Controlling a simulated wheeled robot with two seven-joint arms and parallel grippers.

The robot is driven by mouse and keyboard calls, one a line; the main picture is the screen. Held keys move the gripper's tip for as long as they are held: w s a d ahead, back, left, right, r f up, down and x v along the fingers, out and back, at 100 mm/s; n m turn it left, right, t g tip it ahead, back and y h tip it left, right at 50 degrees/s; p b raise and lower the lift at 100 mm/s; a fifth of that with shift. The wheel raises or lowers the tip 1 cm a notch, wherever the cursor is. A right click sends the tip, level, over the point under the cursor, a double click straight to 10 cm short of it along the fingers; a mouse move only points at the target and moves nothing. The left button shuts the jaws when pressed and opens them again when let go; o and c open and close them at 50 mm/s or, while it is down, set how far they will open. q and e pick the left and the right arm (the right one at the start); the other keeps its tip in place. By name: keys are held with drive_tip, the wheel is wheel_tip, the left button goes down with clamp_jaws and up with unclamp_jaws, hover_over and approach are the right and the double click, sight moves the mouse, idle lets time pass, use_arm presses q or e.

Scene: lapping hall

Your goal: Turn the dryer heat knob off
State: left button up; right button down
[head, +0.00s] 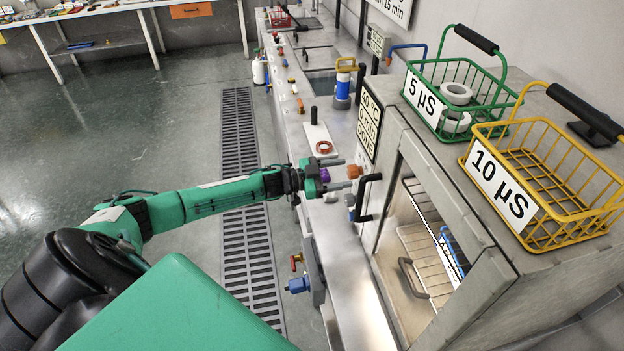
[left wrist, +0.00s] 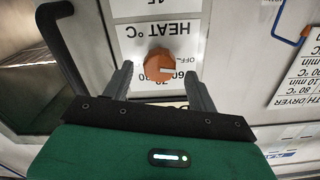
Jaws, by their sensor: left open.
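The orange heat knob (head: 354,171) is on the front of the dryer (head: 445,215), left of its door handle. In the left wrist view the knob (left wrist: 161,65) sits under an upside-down HEAT °C label, with OFF and temperature numbers around it. A pale mark shows on the knob's face; I cannot tell for sure which setting it points to. My left gripper (head: 346,176) is open in front of the knob. In the left wrist view its fingers (left wrist: 157,72) stand on either side of the knob, with gaps visible. My right gripper is not in view.
The dryer's black door handle (head: 366,198) is close right of my left gripper. A green basket (head: 478,72) and a yellow basket (head: 590,230) stand on the dryer. A steel bench (head: 345,265) runs beneath my gripper, with a blue valve (head: 298,285) on its side.

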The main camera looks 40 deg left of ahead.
use_arm(q)
drive_tip(key=b+v, duration=0.3)
drive_tip(key=v, duration=0.8)
drive_tip(key=shift+s, duration=0.15)
drive_tip(key=shift+a, duration=0.1)
drive_tip(key=shift+f, duration=0.1)
